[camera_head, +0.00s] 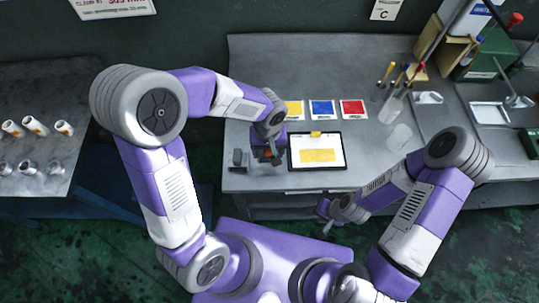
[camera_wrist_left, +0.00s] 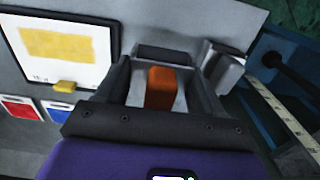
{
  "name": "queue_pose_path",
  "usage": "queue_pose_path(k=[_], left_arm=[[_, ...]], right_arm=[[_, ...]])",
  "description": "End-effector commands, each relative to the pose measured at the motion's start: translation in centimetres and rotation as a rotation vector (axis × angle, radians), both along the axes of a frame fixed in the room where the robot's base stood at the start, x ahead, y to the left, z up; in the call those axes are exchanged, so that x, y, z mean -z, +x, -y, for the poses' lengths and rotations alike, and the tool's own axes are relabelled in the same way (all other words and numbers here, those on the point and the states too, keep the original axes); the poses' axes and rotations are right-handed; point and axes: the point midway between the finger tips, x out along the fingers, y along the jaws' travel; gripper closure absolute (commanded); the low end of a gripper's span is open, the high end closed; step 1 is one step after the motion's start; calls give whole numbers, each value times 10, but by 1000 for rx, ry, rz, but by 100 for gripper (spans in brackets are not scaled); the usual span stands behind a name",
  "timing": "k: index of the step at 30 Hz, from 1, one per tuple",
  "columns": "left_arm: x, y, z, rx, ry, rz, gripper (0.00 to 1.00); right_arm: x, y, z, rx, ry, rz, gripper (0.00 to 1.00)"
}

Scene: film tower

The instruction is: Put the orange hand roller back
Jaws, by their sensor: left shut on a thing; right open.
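The orange hand roller (camera_wrist_left: 161,88) shows between the fingers of my left gripper (camera_wrist_left: 163,82) in the left wrist view, and the gripper is shut on it. In the head view my left gripper (camera_head: 267,153) is at the front left of the grey table, just left of the white board with a yellow print. The roller (camera_head: 268,153) shows there only as a small orange patch. Whether it touches the table I cannot tell. A small dark grey holder (camera_head: 238,159) stands left of the gripper; it also shows in the left wrist view (camera_wrist_left: 222,67). My right gripper (camera_head: 325,208) is open, in front of the table edge.
The white board (camera_head: 342,152) lies close to the right of the left gripper. Yellow, blue (camera_head: 322,110) and red (camera_head: 353,109) cards lie behind it. A side table with several white tubes (camera_head: 38,127) is at far left.

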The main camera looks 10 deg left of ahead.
Motion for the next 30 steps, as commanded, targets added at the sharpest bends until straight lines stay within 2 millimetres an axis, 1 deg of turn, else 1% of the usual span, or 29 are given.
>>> queue_pose_path(k=[1, 8, 12, 14, 16, 22, 26, 27, 29, 30], left_arm=[[10, 0, 0, 0, 0, -2, 66], [29, 0, 0, 0, 1, -1, 66], [49, 0, 0, 0, 0, -2, 66], [56, 0, 0, 0, 1, -1, 66], [59, 0, 0, 0, -1, 1, 66], [58, 0, 0, -1, -1, 2, 66], [62, 0, 0, 0, -1, 2, 66], [61, 0, 0, 0, -1, 1, 26], [60, 0, 0, 0, -1, 1, 17], [60, 0, 0, 0, -1, 1, 11]], right_arm=[[3, 0, 0, 0, 0, 0, 57], [7, 0, 0, 0, 0, 1, 57], [12, 0, 0, 0, 0, 1, 57], [13, 0, 0, 0, 0, 1, 57], [14, 1, 0, 0, 0, 1, 57], [13, 1, 0, 0, 0, 1, 57], [18, 1, 0, 0, 0, 1, 57], [16, 1, 0, 0, 0, 1, 57], [16, 1, 0, 0, 0, 1, 57], [16, 1, 0, 0, 0, 1, 57]])
